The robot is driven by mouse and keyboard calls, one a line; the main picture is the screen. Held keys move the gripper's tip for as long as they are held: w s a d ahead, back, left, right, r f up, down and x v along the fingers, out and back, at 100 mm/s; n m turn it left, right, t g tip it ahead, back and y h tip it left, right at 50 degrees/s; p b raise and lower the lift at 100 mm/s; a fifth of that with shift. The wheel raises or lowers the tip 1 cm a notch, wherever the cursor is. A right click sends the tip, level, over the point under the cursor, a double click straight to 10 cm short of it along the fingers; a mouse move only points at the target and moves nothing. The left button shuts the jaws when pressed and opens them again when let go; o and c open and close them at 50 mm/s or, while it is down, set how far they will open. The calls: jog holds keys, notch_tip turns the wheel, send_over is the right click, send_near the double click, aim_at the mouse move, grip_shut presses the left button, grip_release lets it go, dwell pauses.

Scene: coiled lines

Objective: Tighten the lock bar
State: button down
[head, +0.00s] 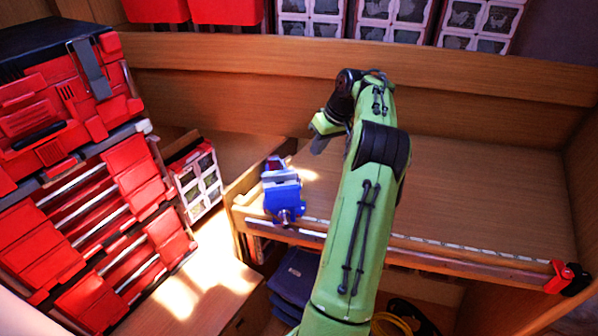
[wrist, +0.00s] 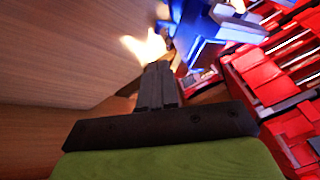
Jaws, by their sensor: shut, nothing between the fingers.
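A blue vise (head: 284,203) with grey jaws is mounted at the left front corner of the wooden workbench. It also shows at the top of the wrist view (wrist: 205,32), partly cut off. I cannot clearly make out which part is the lock bar. My gripper (head: 319,144) is above the bench, up and to the right of the vise and apart from it. In the wrist view its dark fingers (wrist: 155,72) are together and empty, with the vise beyond them to the upper right.
The workbench top (head: 480,190) is mostly bare. A metal rail (head: 420,246) runs along its front edge to a red and black clamp (head: 566,277) at the right. A red tool cabinet (head: 85,190) stands left. A yellow coil (head: 392,324) lies below.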

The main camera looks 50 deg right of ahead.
jog(key=a+b+x, duration=0.1)
jog(key=x, duration=0.8)
jog(key=shift+a+f+b, duration=0.2)
jog(key=shift+b, duration=0.15)
